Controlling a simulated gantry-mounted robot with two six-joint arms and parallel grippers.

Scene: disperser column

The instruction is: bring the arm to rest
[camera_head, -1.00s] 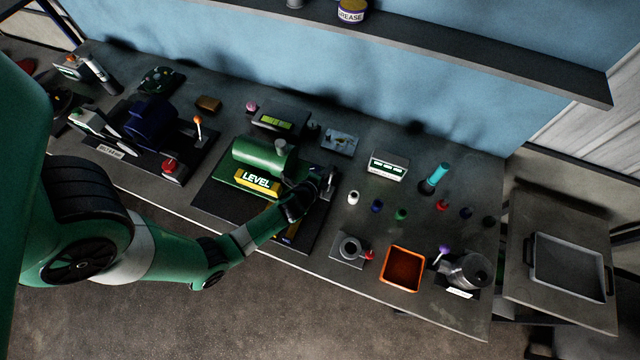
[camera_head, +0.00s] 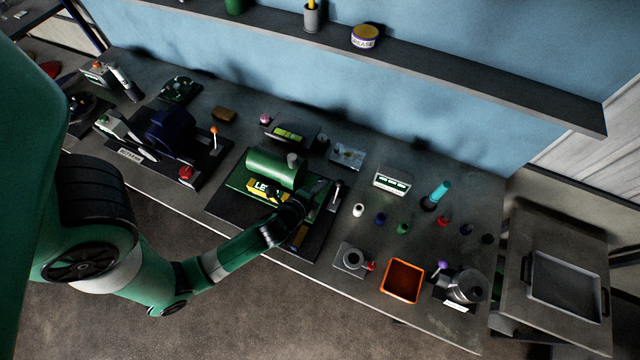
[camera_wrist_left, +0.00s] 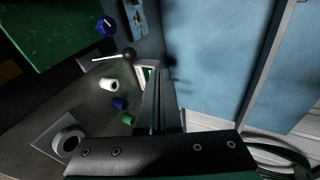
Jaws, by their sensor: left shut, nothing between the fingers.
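My left arm comes in from the left in the head view and reaches over the bench. My left gripper (camera_head: 318,190) is in front of the green machine with the yellow LEVEL label (camera_head: 276,170), near its right end and partly hiding the label. In the left wrist view the gripper's fingers (camera_wrist_left: 160,100) are together, with nothing between them. A lever with a black ball knob (camera_wrist_left: 128,54) stands beside the fingers in that view. My right gripper is not in view.
Several small caps, including a white one (camera_head: 358,210), stand right of the machine. An orange bin (camera_head: 403,281) sits at the front edge. A grey tray (camera_head: 563,287) lies on the side table at right. A shelf (camera_head: 480,85) runs along the blue wall.

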